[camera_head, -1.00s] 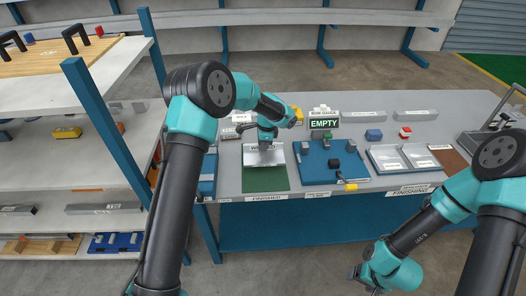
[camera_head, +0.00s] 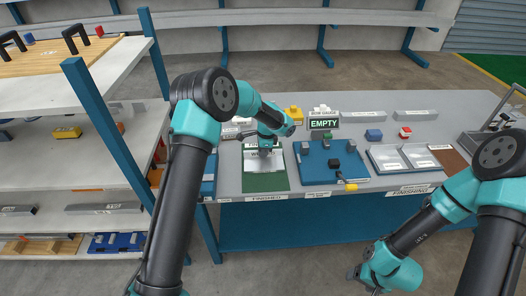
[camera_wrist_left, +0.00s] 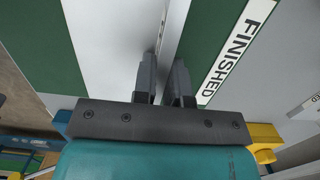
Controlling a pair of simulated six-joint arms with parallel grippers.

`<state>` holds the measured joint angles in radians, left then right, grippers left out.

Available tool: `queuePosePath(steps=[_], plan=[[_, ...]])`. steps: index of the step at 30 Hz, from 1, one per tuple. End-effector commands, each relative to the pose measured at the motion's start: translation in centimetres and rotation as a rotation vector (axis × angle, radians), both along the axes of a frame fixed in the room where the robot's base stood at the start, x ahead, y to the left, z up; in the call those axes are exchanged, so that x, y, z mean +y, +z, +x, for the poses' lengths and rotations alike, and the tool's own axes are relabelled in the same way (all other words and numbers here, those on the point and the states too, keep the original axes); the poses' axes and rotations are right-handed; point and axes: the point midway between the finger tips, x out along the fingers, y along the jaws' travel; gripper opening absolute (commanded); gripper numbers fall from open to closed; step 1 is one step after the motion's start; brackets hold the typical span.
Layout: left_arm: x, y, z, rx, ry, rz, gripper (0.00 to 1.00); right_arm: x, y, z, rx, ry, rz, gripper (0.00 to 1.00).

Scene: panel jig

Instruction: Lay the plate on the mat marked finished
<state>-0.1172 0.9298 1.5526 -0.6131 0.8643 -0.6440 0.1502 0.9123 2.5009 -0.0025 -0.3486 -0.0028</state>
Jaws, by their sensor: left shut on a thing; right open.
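The plate (camera_head: 262,165), a pale metallic panel, is over the far part of the green mat (camera_head: 266,184) with the FINISHED label at its near edge. My left gripper (camera_head: 265,151) comes down on the plate from above and is shut on it. In the left wrist view the fingers (camera_wrist_left: 166,78) close on a raised part of the plate (camera_wrist_left: 108,45), with green mat (camera_wrist_left: 208,35) to both sides. I cannot tell whether the plate touches the mat. My right gripper (camera_head: 372,280) is low at the front, away from the bench; its fingers are barely visible.
A blue fixture (camera_head: 318,174) with dark blocks lies right of the mat, and a grey two-part tray (camera_head: 385,158) further right. An EMPTY sign (camera_head: 323,124) and a yellow block (camera_head: 293,112) stand behind. A shelf rack (camera_head: 75,100) is at the left.

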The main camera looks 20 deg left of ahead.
Motion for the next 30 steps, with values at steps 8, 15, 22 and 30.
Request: queuePosePath(steps=[8,15,22,30], plan=[[0.0,-0.2,0.0,0.001,0.000,0.000,0.30,0.0,0.0,0.0,0.000,0.000,0.000,0.72],[0.0,-0.2,0.0,0.000,0.000,0.000,0.38,0.0,0.0,0.0,0.000,0.000,0.000,0.72],[0.0,0.4,0.0,-0.001,0.000,-0.001,0.38,0.0,0.0,0.0,0.000,0.000,0.000,0.72],[-0.5,4.0,0.2,-0.003,0.000,0.000,0.38,0.0,0.0,0.0,0.000,0.000,0.000,0.72]])
